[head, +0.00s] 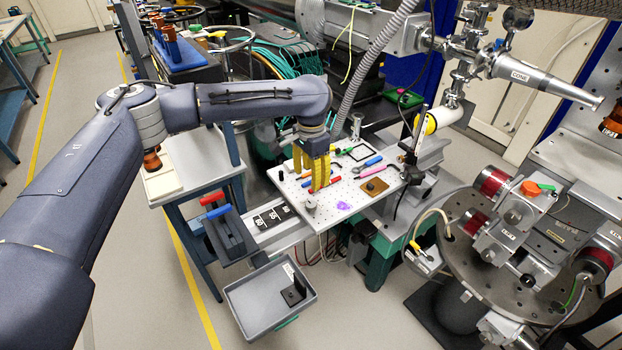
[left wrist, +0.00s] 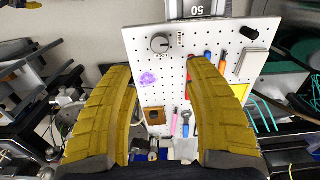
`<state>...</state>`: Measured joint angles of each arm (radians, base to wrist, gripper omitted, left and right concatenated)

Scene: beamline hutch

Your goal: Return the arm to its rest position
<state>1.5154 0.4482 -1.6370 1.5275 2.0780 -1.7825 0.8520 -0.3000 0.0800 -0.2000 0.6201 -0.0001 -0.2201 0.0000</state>
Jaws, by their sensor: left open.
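My left arm (head: 262,102) reaches in from the left and bends down over the white perforated board. My left gripper (head: 316,182), with yellow fingers, hangs above the board (head: 330,205). In the left wrist view, the two fingers of the left gripper (left wrist: 162,72) stand wide apart with nothing held between them. Through the gap the board (left wrist: 160,98) shows with a knob, a purple patch and several tools on it.
A brown block (head: 374,186) and a pink tool (head: 376,171) lie on the board. A grey bin (head: 256,318) holding a black part is below left. A round stage (head: 462,258) fills the right. Open floor (head: 130,290) lies at left.

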